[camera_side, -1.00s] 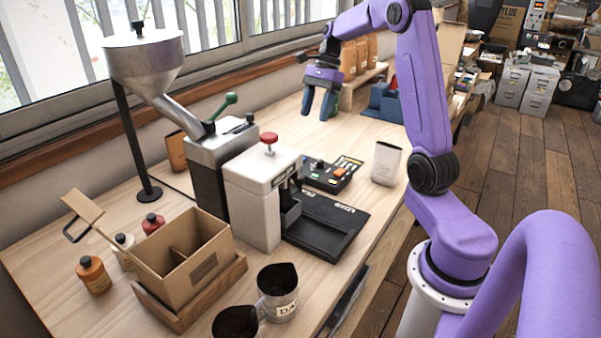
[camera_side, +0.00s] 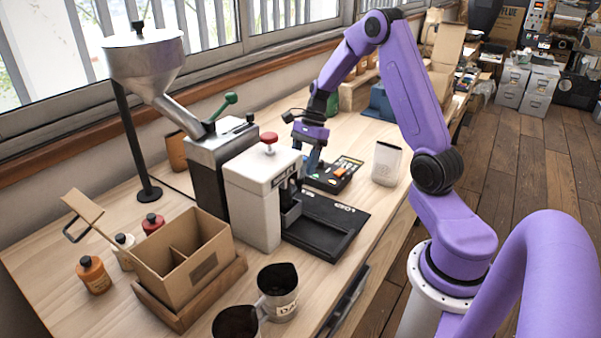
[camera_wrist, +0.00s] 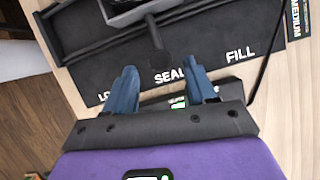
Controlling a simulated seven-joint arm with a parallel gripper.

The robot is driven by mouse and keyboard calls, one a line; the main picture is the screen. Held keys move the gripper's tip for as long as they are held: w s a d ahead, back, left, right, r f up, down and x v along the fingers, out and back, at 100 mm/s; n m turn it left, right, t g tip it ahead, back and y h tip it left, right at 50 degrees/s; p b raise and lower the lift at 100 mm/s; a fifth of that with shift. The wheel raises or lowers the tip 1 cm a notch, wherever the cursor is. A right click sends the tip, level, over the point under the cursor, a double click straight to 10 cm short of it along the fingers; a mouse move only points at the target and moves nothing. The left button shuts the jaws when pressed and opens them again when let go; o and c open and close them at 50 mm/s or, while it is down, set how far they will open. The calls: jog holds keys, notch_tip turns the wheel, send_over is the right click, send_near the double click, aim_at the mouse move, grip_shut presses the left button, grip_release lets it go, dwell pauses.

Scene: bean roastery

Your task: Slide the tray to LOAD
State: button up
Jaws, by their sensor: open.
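The dark tray (camera_wrist: 128,8) shows at the top edge of the wrist view, mostly cut off. Its bar handle with a rounded end (camera_wrist: 157,57) points at the word SEAL. The black track board (camera_wrist: 225,30) carries the words LOAD, SEAL and FILL, with LOAD partly covered by a finger. The board also shows beside the white press in the side view (camera_side: 352,217). My gripper (camera_side: 312,168) is open above the board's far end. In the wrist view its blue fingers (camera_wrist: 161,66) lie either side of the handle's end, with gaps; contact and height are unclear.
The white press (camera_side: 252,200) with a red knob stands close left of my gripper. A button panel (camera_side: 345,170) and a pale bag (camera_side: 386,163) stand near it. A cardboard box (camera_side: 165,285), bottles and dark cups (camera_side: 278,300) are in front.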

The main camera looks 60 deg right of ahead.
jog(key=shift+x, duration=1.6)
grip_shut()
jog(key=shift+s+d, duration=0.1)
jog(key=shift+s, duration=6.65)
jog(key=shift+c, duration=0.2)
grip_release()
jog(key=shift+s, duration=0.15)
jog(key=shift+o, duration=0.2)
